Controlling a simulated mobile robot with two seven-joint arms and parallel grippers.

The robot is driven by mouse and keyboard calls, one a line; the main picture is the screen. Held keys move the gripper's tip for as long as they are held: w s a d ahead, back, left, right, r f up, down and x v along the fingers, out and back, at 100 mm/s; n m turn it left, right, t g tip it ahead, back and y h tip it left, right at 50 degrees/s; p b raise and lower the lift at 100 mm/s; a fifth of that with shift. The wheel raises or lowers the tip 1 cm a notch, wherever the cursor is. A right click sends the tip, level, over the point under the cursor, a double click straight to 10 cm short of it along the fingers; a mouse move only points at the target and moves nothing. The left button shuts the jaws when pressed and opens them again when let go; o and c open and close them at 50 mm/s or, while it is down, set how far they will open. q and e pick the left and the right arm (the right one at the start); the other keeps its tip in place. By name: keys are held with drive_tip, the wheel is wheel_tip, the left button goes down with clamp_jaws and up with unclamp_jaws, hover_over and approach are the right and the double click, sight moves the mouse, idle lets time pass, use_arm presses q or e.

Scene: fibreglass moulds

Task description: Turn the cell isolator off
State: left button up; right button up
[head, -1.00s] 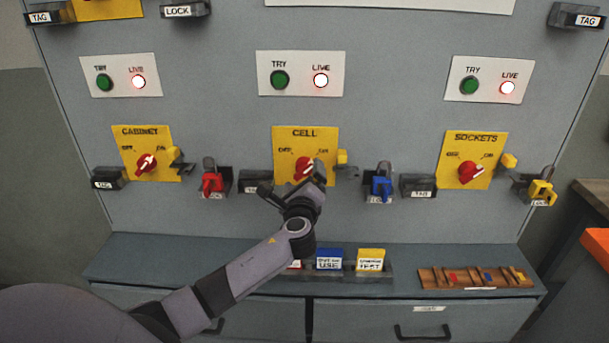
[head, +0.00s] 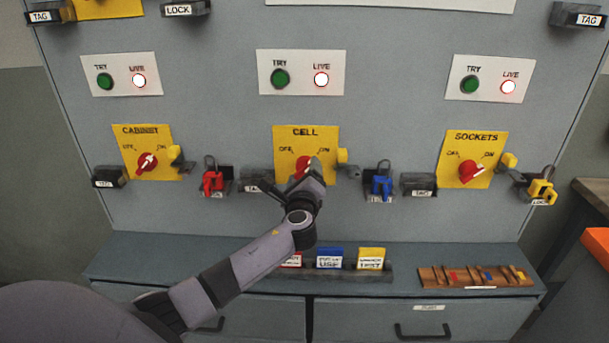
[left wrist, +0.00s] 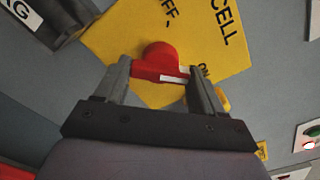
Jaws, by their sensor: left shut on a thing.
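The cell isolator is a red rotary knob on a yellow CELL plate (head: 325,137), with OFF and ON marks. In the left wrist view the red knob (left wrist: 160,58) sits between the fingers of my left gripper (left wrist: 158,78), which is shut on it. The knob's white line lies toward the ON side. In the head view my left gripper (head: 311,172) hides much of the knob (head: 301,167). The white LIVE lamp (head: 321,79) above it glows, beside the green TRY button (head: 280,78). My right gripper is not in view.
The cabinet isolator (head: 147,162) is to the left, the sockets isolator (head: 471,173) to the right. A red padlock (head: 212,182) and a blue padlock (head: 381,186) hang on either side of the cell plate. Below are coloured tags (head: 330,258) and a wooden rack (head: 450,277).

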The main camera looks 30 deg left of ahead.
use_arm(q)
drive_tip(key=n+b, duration=1.1)
drive_tip(key=n, duration=0.6)
drive_tip(key=shift+n+b, duration=0.3)
drive_tip(key=shift+n, duration=0.3)
drive_tip(key=o, duration=0.8)
drive_tip(key=shift+o, duration=1.2)
